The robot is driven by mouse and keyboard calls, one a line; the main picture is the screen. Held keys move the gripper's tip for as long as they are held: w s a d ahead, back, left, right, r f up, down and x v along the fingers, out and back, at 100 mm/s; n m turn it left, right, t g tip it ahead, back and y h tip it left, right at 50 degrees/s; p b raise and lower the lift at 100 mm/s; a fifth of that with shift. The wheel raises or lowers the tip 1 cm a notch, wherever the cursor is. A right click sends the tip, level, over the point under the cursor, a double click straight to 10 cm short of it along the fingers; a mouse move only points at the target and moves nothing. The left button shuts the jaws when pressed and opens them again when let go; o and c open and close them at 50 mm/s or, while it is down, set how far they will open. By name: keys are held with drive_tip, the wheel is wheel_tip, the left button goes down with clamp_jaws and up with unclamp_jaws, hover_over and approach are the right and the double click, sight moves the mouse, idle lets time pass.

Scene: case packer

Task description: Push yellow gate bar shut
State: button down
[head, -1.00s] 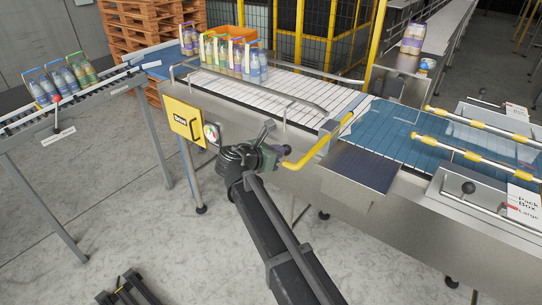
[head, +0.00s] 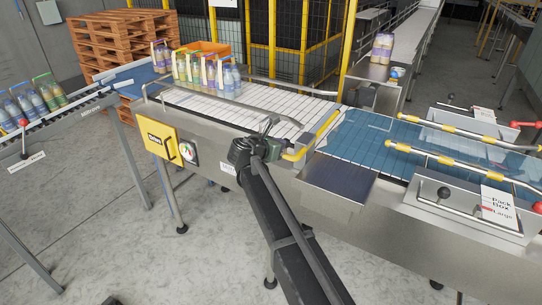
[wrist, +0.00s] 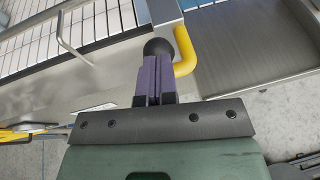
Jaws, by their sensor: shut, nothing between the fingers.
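The yellow gate bar (head: 322,131) runs along the seam between the white slatted conveyor and the blue belt. Its bent near end comes down at the conveyor's front side, beside my gripper (head: 277,143). In the wrist view the bar's yellow bend (wrist: 186,50) is just right of and beyond my shut purple fingers (wrist: 155,62). A black round knob (wrist: 158,46) sits right at the fingertips and seems to touch them; the exact contact is hidden. Nothing is held between the fingers.
A yellow drive box (head: 160,143) with a dial is on the conveyor front to the left. A flat grey plate (head: 338,178) juts out right of the gripper. Guard rails (head: 445,160) lie farther right.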

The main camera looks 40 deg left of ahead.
drive_tip(key=w, duration=0.4)
drive_tip(key=shift+w+a, duration=0.1)
drive_tip(key=shift+a, duration=0.2)
drive_tip(key=shift+w+r, duration=0.1)
drive_tip(key=shift+w, duration=0.1)
drive_tip(key=shift+s+r+p, duration=0.2)
drive_tip(key=shift+s+p, duration=0.15)
drive_tip(key=p+v, duration=0.4)
drive_tip(key=v, duration=0.9)
drive_tip(key=shift+s, duration=0.3)
drive_tip(key=shift+f, duration=0.1)
